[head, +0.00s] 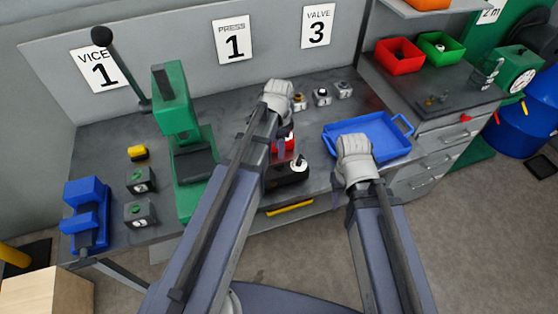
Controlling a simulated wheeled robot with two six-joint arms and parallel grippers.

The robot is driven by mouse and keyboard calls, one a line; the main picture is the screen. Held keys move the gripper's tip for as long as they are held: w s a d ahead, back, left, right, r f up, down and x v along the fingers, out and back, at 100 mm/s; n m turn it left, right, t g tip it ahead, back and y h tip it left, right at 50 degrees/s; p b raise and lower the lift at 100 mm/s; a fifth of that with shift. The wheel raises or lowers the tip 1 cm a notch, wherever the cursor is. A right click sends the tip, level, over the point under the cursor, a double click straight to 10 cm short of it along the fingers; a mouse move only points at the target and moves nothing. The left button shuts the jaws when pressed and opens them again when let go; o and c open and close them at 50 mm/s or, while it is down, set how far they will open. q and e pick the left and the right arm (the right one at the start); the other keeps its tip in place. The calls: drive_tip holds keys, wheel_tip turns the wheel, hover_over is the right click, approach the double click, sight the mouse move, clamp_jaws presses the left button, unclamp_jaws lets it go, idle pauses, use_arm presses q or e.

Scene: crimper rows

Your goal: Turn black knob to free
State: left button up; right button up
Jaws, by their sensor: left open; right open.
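A dark box (285,176) stands at the front edge of the bench, with a black knob (300,164) that has a white mark on its top. Which way the knob points is too small to tell. My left gripper (280,148) hangs below the pale end of my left arm, beside the box and just left of the knob; it looks open and holds nothing visible. The pale joint of my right arm (355,155) is right of the knob, in front of the blue tray; my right gripper's fingers are largely hidden there, with nothing seen held.
A blue tray (385,155) lies right. Red (399,56) and green (441,47) bins stand at back right. A yellow handle (290,208) is below the bench edge.

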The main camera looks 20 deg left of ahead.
sight(279, 164)
use_arm(q)
wheel_tip(279, 164, down, 8)
drive_tip(key=b, duration=0.7)
drive_tip(key=shift+b, duration=0.4)
drive_tip(key=shift+r, duration=0.1)
drive_tip(key=shift+c, duration=0.2)
clamp_jaws()
